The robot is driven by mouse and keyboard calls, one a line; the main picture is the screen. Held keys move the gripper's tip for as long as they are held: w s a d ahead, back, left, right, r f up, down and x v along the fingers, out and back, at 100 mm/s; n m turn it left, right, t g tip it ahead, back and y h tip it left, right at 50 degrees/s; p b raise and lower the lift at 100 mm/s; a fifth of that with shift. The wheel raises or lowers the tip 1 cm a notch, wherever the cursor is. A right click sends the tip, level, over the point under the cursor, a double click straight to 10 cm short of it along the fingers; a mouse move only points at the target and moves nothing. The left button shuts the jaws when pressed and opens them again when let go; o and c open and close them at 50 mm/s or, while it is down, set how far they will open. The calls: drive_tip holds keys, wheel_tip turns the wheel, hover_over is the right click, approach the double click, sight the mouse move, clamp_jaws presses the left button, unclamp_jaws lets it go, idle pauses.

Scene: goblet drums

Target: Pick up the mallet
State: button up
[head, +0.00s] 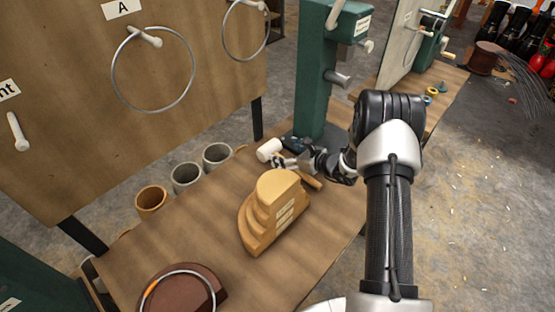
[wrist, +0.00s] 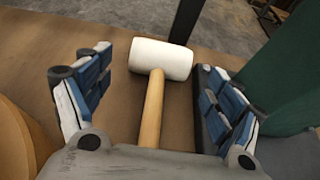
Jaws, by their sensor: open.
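The mallet has a white cylindrical head (head: 268,150) and a light wooden handle, and it lies at the far end of the wooden bench, beside the green post. In the wrist view, its white head (wrist: 161,59) is just beyond and between the fingertips, and its handle (wrist: 151,108) runs back between the fingers toward the palm. My gripper (head: 287,153) is open, with one finger on each side of the mallet. In the wrist view, gaps show between both fingers (wrist: 150,68) and the handle. Part of the handle is hidden by the gripper in the head view.
A stepped wooden block (head: 262,225) stands close in front of my gripper. The green post (head: 314,75) rises behind. A brown round disc (head: 180,292) lies nearer.

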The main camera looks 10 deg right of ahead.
sight(272, 148)
drive_tip(key=b+x, duration=0.2)
drive_tip(key=x, duration=0.6)
drive_tip(key=shift+w+d+b, duration=0.1)
drive_tip(key=shift+b, duration=0.2)
drive_tip(key=shift+c, duration=0.6)
